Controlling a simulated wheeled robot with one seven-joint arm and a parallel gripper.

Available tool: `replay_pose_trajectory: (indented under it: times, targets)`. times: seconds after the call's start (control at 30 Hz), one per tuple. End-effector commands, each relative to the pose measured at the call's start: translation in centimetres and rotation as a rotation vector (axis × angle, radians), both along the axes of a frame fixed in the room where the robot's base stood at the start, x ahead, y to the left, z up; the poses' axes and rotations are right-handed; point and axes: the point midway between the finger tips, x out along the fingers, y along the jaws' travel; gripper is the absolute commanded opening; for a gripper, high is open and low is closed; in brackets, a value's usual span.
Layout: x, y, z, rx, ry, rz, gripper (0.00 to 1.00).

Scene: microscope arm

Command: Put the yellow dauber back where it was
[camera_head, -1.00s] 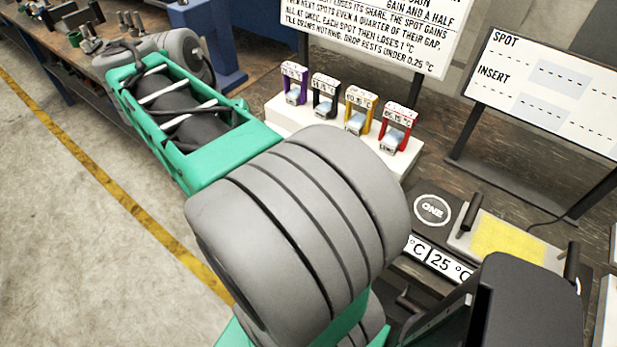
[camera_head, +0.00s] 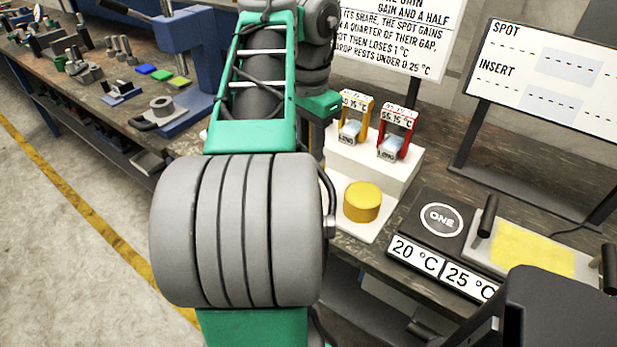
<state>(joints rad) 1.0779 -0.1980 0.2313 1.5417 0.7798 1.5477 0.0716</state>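A yellow cylinder (camera_head: 362,203), which looks like the yellow dauber, stands upright on the low front part of a white stand (camera_head: 400,172). My gripper (camera_head: 318,112) seems to be the green and dark end of my arm, just left of the yellow-framed holder and above and behind the cylinder. It appears apart from the cylinder. Its fingers are hidden or unclear, so I cannot tell whether it is open or holds anything.
A yellow-framed holder (camera_head: 353,118) and a red-framed holder (camera_head: 396,135) stand on the white stand. Right of it are a black pad marked ONE (camera_head: 440,217) and a tray with a yellow sheet (camera_head: 532,250). Signboards (camera_head: 550,75) stand behind. Tools crowd the left bench.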

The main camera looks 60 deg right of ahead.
Motion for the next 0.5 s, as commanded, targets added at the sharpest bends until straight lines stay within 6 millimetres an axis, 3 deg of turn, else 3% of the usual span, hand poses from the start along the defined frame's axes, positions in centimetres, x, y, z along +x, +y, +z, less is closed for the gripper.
replay_pose_trajectory:
  times: [0.03, 0.23, 0.4, 0.5]
  targets:
    - [0.4, -0.6, -1.7, -0.001, -0.001, 0.0, 0.0]
    - [1.3, -2.0, -3.2, -0.002, 0.0, 0.001, 0.0]
    - [1.5, -2.1, -6.3, -0.003, -0.001, 0.001, 0.0]
    - [1.4, -2.1, -6.1, -0.004, -0.001, 0.001, 0.0]
